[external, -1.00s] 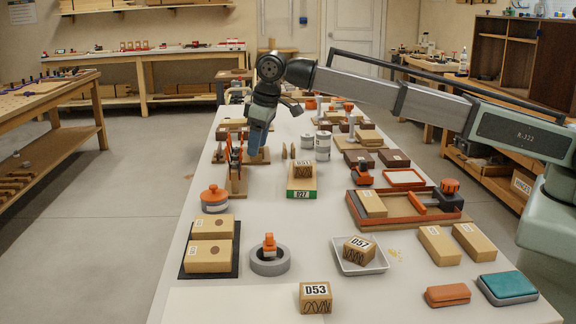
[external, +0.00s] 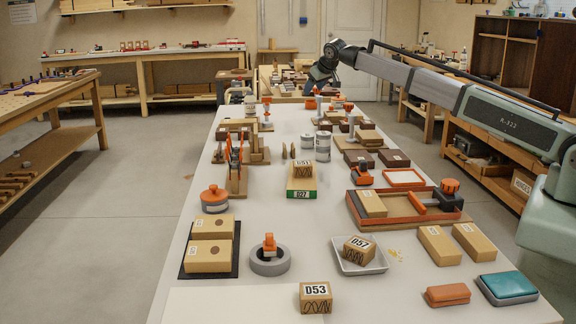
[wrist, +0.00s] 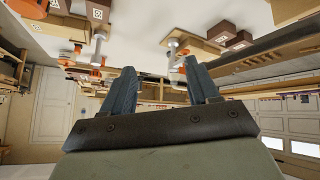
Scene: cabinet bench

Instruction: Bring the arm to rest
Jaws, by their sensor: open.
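My gripper (wrist: 155,88) shows in the wrist view as two blue-grey fingers spread apart, with nothing between them. In the external view my arm reaches from the right edge to the far end of the bench. Its wrist is raised there, and the fingers are too small and hidden to make out. The wrist view is tilted, with bench objects along its top and the room's doors and cabinets behind the fingers.
The white bench (external: 320,275) holds block D53 (external: 315,297), block D57 (external: 359,249) in a white dish, block D51 (external: 301,174) on the D27 box (external: 300,194), and an orange-rimmed tray (external: 363,219). Wooden fixtures (external: 236,180) stand at the left. The air above the near bench is clear.

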